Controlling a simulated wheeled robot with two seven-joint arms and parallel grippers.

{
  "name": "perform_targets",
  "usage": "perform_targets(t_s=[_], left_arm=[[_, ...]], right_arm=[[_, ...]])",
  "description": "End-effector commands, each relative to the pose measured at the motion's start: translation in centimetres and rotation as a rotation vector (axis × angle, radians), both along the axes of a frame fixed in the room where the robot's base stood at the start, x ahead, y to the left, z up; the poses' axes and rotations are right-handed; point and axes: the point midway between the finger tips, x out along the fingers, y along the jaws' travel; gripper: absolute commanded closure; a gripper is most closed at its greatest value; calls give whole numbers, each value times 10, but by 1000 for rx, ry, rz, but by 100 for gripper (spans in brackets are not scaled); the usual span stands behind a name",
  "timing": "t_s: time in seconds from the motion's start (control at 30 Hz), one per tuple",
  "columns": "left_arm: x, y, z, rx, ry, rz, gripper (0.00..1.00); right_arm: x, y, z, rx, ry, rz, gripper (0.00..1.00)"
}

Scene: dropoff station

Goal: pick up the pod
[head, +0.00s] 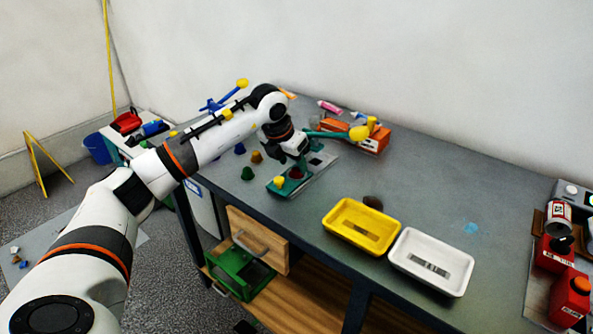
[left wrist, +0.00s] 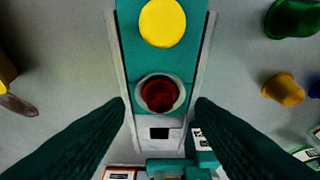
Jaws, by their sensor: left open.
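A small dark red pod (left wrist: 161,94) sits in a pale ring on a teal machine (left wrist: 150,62), seen from above in the left wrist view. In the head view the red pod (head: 296,173) shows just below my left gripper (head: 293,157). My left gripper is open and empty, its two dark fingers (left wrist: 161,104) on either side of the red pod in the picture. Whether they touch it, I cannot tell. A round yellow part (left wrist: 162,22) lies beyond the ring. Loose pods lie on the table: green (head: 247,173), brown (head: 257,157) and blue (head: 240,148).
A yellow tray (head: 335,219) and a white tray (head: 398,261) stand at the front of the table. An orange box (head: 372,146) is behind the machine. Red containers (head: 570,296) stand at the far right. The table's middle right is mostly clear.

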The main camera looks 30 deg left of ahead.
Motion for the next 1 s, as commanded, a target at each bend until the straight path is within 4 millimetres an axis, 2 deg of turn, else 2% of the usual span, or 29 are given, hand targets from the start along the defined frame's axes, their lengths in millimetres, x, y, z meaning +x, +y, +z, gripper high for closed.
perform_targets(t_s=[0.17,0.43,0.67,1.0], left_arm=[[8,-1,-20,-1,0,0,50],[10,0,-23,-1,-1,-1,50],[10,0,-23,-1,-1,0,87],[10,0,-23,-1,0,0,89]], right_arm=[[2,-1,2,0,-2,-1,64],[3,-1,2,-1,-4,-2,64],[4,0,2,-1,-5,-2,64],[4,1,2,1,-6,-2,64]])
